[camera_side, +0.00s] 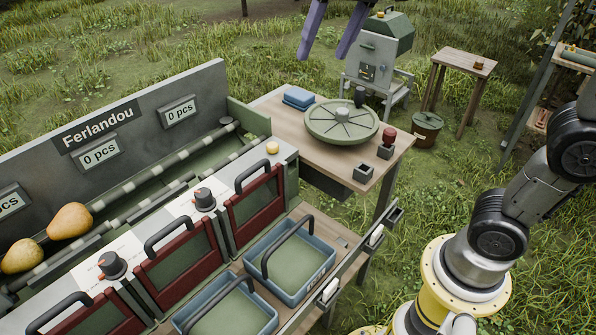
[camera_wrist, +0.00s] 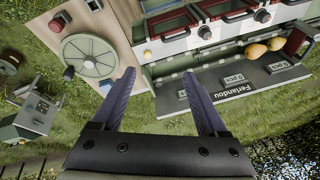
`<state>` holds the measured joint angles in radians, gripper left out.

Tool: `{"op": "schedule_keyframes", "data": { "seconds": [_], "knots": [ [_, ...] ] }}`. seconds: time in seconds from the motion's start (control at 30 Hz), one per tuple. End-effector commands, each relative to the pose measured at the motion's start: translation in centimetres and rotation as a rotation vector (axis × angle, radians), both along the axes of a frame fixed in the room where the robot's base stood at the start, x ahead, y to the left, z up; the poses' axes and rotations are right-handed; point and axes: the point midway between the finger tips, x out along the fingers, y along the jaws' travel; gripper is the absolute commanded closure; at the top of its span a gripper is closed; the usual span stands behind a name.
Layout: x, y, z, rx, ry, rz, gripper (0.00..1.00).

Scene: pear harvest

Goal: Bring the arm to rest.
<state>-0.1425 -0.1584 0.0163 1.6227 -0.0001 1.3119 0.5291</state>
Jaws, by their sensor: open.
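My gripper (camera_wrist: 160,100) is open and empty in the wrist view, its two purple fingers spread wide over grass and the back of the sorting machine. In the side view the purple fingertips (camera_side: 334,28) hang down at the top edge, above the grass behind the wooden table (camera_side: 272,108). They touch nothing there. The rest of the gripper is cut off by the frame. Part of my arm shows at the right of the side view.
The sorting machine (camera_side: 135,125) carries two pears (camera_side: 70,221) at the left. Two blue baskets (camera_side: 298,288) stand before its red doors. A round green turntable (camera_side: 342,121) sits on the table. A grey-green machine (camera_side: 376,52) stands behind, near the fingertips.

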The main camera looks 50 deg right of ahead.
Motion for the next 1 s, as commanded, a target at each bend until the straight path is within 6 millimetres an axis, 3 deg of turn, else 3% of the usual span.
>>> {"op": "schedule_keyframes", "data": {
  "seconds": [0.03,0.17,0.3,0.43,0.63,1.0],
  "knots": [
    [-2.2,-1.0,-0.2,-0.006,-0.023,0.003,0.24],
    [-7.1,-2.8,-1.9,-0.032,-0.077,0.032,0.24],
    [-12.1,-4.1,-5.4,-0.075,-0.124,0.084,0.24],
    [-15.5,-4.7,-9.6,-0.119,-0.146,0.151,0.24],
    [-17.4,-4.8,-14.7,-0.174,-0.125,0.281,0.24],
    [-16.8,-4.8,-14.5,-0.205,-0.154,0.344,0.24]
  ]
}}
